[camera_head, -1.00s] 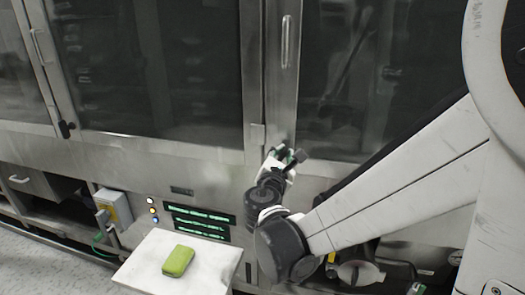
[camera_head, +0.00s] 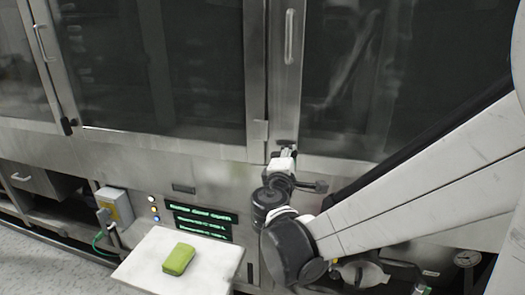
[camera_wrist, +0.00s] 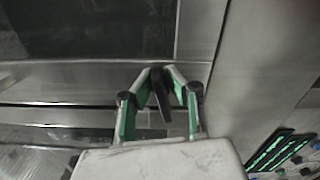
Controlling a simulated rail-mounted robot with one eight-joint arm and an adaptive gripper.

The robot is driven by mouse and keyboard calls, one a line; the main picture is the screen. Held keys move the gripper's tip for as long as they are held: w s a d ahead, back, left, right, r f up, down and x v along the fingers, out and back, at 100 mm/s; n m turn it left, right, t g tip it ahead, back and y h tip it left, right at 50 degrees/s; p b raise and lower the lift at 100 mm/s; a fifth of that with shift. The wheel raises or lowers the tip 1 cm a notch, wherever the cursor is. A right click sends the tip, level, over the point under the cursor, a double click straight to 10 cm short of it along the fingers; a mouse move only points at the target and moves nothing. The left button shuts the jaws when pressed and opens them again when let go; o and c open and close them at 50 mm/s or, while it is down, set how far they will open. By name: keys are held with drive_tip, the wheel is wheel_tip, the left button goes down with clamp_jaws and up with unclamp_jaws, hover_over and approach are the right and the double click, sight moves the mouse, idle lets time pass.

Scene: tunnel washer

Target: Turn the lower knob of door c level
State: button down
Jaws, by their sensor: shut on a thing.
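My gripper (camera_head: 286,155) is at the lower end of the steel door frame (camera_head: 284,100), below a long vertical handle (camera_head: 289,37). In the wrist view my gripper (camera_wrist: 162,75) has its green-lined fingers drawn together at the tips around a black lever-shaped knob (camera_wrist: 161,97). The knob's free end points down between the fingers, slightly slanted in that view. In the head view the knob is mostly hidden by my gripper, so whether it is level cannot be told there.
Another black knob (camera_head: 67,127) is on the left door. A white table (camera_head: 150,275) with a green sponge-like block (camera_head: 178,259) stands below left. Green-lettered displays (camera_head: 200,220) and a grey box (camera_head: 115,206) are on the lower panel.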

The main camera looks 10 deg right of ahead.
drive_tip(key=shift+f+m, duration=0.15)
drive_tip(key=shift+m, duration=0.85)
drive_tip(key=c, duration=1.8)
unclamp_jaws()
drive_tip(key=shift+w+a, duration=0.1)
drive_tip(key=v, duration=1.2)
